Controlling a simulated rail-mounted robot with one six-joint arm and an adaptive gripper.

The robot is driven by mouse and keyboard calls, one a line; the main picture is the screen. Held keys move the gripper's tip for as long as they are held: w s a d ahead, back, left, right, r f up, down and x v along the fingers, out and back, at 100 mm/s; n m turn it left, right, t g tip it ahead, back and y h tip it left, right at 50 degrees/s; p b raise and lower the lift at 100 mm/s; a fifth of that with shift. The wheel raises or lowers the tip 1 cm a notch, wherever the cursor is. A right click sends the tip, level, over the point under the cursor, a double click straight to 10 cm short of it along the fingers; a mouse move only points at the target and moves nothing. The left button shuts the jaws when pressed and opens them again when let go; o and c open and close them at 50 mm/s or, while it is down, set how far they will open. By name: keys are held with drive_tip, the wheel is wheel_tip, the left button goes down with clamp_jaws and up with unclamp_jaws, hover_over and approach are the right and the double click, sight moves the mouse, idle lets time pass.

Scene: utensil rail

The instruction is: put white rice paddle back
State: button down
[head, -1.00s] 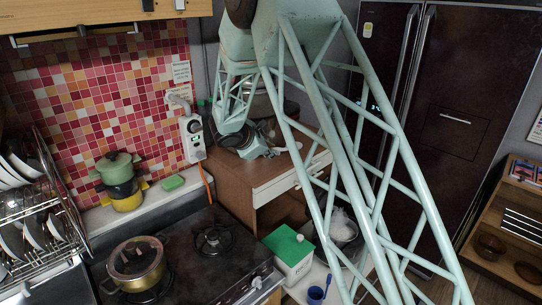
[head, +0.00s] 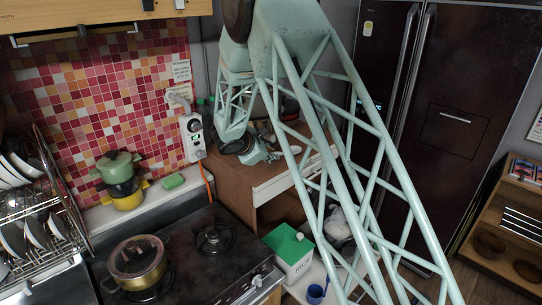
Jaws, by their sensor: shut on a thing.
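My gripper (head: 272,156) is small and partly hidden at the end of the pale green arm, above the brown cabinet top near the back wall. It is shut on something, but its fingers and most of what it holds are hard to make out. A small pale piece beside it may be part of the white rice paddle (head: 295,149); I cannot be sure. The utensil rail (head: 75,33) runs under the wooden wall cupboard at the upper left, well to the left of my gripper. I see no paddle hanging on its visible part.
A pot (head: 136,262) stands on the stove (head: 190,255). Stacked green and yellow pots (head: 121,180) stand by the tiled wall. A dish rack (head: 40,215) is at the left, a white box with green lid (head: 289,250) at lower middle, a dark fridge (head: 450,120) at the right.

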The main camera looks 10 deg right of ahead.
drive_tip(key=shift+f, duration=0.25)
idle(0.3)
drive_tip(key=c, duration=2.6)
unclamp_jaws()
drive_tip(key=shift+r, duration=0.15)
drive_tip(key=shift+s+a+r, duration=0.1)
drive_tip(key=v, duration=1.1)
drive_tip(key=shift+s+r+b, duration=0.15)
drive_tip(key=shift+s+b, duration=0.15)
drive_tip(key=shift+b, duration=0.05)
drive_tip(key=shift+a, duration=0.1)
